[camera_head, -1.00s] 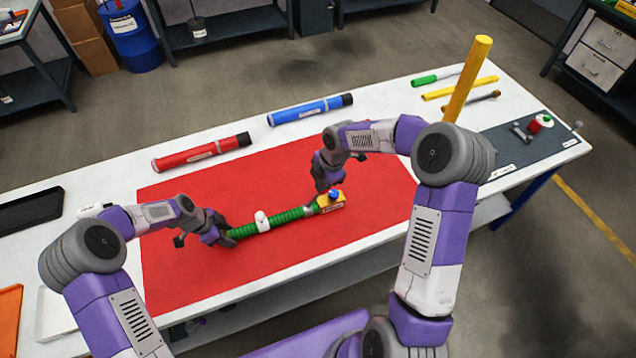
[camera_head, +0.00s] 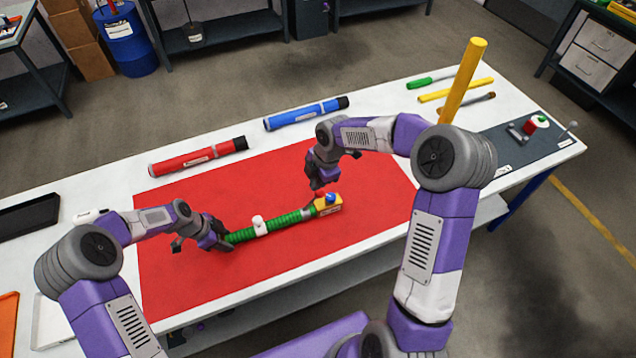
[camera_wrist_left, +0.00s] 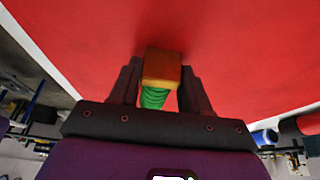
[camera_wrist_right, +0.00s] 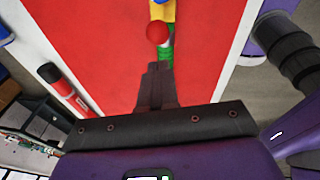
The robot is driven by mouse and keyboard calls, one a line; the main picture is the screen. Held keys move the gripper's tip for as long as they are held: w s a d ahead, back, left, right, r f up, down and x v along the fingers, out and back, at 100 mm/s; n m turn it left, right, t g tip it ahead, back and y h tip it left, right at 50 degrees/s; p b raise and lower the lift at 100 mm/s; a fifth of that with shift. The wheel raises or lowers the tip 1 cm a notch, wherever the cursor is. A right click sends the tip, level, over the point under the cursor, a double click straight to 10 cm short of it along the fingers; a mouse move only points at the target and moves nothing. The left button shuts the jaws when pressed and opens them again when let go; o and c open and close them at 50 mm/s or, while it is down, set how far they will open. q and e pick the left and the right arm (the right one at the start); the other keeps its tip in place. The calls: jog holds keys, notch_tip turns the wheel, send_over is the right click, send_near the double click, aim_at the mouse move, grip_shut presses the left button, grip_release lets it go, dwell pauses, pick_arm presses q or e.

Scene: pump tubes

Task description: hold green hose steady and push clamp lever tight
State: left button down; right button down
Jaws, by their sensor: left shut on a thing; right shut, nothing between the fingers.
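A green ribbed hose (camera_head: 284,220) lies on the red mat (camera_head: 200,290). A white collar (camera_head: 259,224) sits around its middle, and a yellow block (camera_head: 330,207) with a blue part on top is at its right end. My left gripper (camera_head: 226,240) is shut on the hose's left end. In the left wrist view an orange-brown block (camera_wrist_left: 162,70) and green hose (camera_wrist_left: 153,97) show between its fingers. My right gripper (camera_head: 318,188) is shut and empty, just above the yellow block. In the right wrist view a red ball (camera_wrist_right: 157,33) shows just beyond its fingertips (camera_wrist_right: 160,72). Whether they touch is unclear.
A red tube (camera_head: 198,156) and a blue tube (camera_head: 307,113) lie behind the mat. A yellow post (camera_head: 464,80) stands at the right, near several thin tools. A dark mat (camera_head: 520,140) with small parts is at the far right. The front of the red mat is clear.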

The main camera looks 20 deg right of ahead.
aim_at(319, 194)
jog(key=a+v, duration=0.2)
jog(key=v, duration=0.9)
jog(key=shift+s+d+r, duration=0.25)
jog(key=shift+d+r, duration=0.1)
jog(key=shift+r, duration=0.2)
jog(key=c, duration=1.8)
grip_release()
jog(key=shift+c, duration=0.2)
jog(key=shift+o, duration=1.1)
jog(key=shift+f, duration=0.15)
jog(key=o, duration=0.9)
jog(key=w+d+f, duration=0.1)
jog(key=f, duration=0.2)
jog(key=w+d+f+m+g+y, duration=0.1)
jog(key=f, duration=0.2)
jog(key=d+f+y, duration=0.1)
jog(key=d+f, duration=0.1)
jog(key=f, duration=0.1)
jog(key=shift+w+f, duration=0.35)
jog(key=shift+w, duration=0.05)
jog(key=shift+o, duration=0.2)
jog(key=shift+m, duration=0.3)
jog(key=shift+x, duration=5.3)
jog(key=shift+s+d, duration=0.1)
jog(key=shift+d, duration=0.05)
jog(key=shift+c, duration=0.2)
jog(key=shift+f, duration=0.1)
jog(key=c, duration=1.1)
